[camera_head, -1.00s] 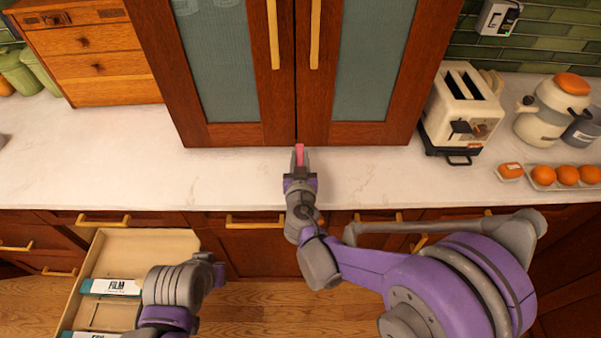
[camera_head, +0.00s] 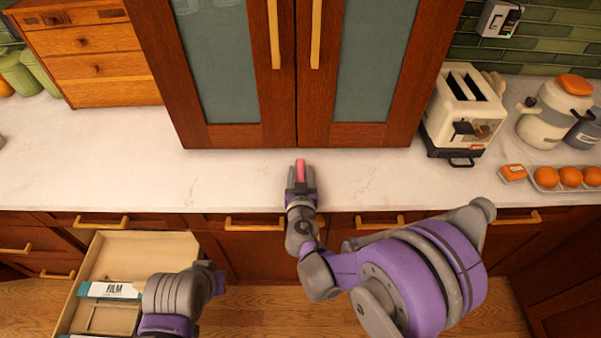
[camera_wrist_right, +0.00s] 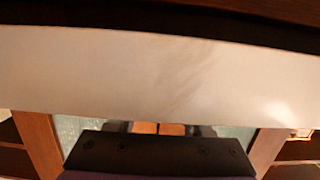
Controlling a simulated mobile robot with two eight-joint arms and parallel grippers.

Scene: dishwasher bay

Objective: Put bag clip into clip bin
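A small pink piece, which looks like the bag clip (camera_head: 300,165), stands up between the fingers of my right gripper (camera_head: 301,177). That gripper appears shut on it and is over the counter, a little in front of the glass-door cabinet. In the right wrist view the fingers show only as dark tips (camera_wrist_right: 160,128), and the clip cannot be made out there. My left gripper (camera_head: 216,278) is low on the left, beside the open drawer; its fingers are too unclear to read. I cannot identify a clip bin in either view.
The white counter (camera_head: 120,180) is clear around my right gripper. A cabinet (camera_head: 290,135) stands behind it. An open drawer (camera_head: 150,250) with film boxes (camera_head: 110,290) is at lower left. A toaster (camera_head: 465,105), a pot (camera_head: 550,110) and oranges (camera_head: 570,177) are on the right.

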